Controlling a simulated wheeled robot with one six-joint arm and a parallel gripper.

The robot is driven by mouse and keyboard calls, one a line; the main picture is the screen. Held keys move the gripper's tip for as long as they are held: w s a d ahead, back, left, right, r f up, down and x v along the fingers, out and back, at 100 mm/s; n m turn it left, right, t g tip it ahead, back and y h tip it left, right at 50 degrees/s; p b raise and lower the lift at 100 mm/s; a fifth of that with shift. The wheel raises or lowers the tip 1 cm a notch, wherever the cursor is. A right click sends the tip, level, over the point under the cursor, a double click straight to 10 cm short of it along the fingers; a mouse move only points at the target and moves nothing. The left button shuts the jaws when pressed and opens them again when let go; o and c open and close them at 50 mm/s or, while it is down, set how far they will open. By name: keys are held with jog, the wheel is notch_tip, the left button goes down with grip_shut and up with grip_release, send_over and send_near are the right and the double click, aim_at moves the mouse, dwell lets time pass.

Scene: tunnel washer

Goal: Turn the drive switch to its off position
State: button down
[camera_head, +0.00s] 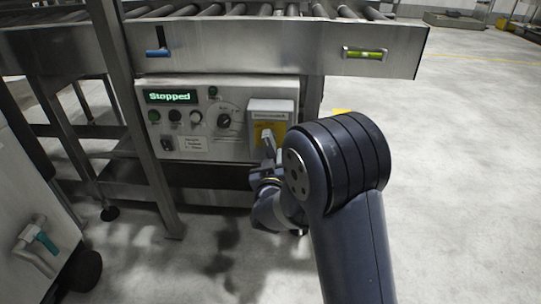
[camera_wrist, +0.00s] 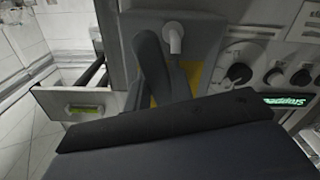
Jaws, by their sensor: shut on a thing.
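The drive switch is a light grey box (camera_head: 284,106) with a yellow plate and a lever handle, at the right end of the control panel. Its box also shows in the wrist view (camera_wrist: 205,38), turned over. My gripper (camera_head: 268,150) is at the front of this box. In the wrist view my gripper (camera_wrist: 168,62) has its dark fingers shut on the pale switch handle (camera_wrist: 174,36), whose round end sticks out past them. The fingers hide the rest of the handle and part of the yellow plate. I cannot read the switch's position marks.
The control panel (camera_head: 185,143) has a green display (camera_head: 170,97) reading "Stopped", several buttons and a black rotary knob (camera_head: 225,121). A roller conveyor (camera_head: 250,45) runs above it. A steel leg (camera_head: 135,130) stands in front of the panel's left end.

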jog(key=n+p, duration=0.1)
jog(key=n, duration=0.1)
jog(key=d+r+n, duration=0.1)
jog(key=shift+d+n+p, duration=0.2)
jog(key=shift+n+p, duration=0.2)
jog(key=n+p, duration=0.1)
jog(key=d+r+n, duration=0.1)
jog(key=n, duration=0.1)
jog(key=shift+n+p, duration=0.3)
jog(key=shift+p, duration=0.1)
jog(key=shift+d+r+n+p, duration=0.1)
jog(key=shift+r+n+p, duration=0.4)
jog(key=shift+n, duration=0.65)
jog(key=shift+d+r+n+p, duration=0.1)
jog(key=shift+r+n+p, duration=0.15)
jog(key=shift+n+p, duration=0.7)
jog(key=shift+d+r+n+p, duration=0.1)
jog(key=shift+r+n+p, duration=0.25)
jog(key=shift+n, duration=1.05)
jog(key=shift+r, duration=0.1)
jog(key=c, duration=1.2)
grip_release()
jog(key=shift+c, duration=0.2)
jog(key=shift+s, duration=0.15)
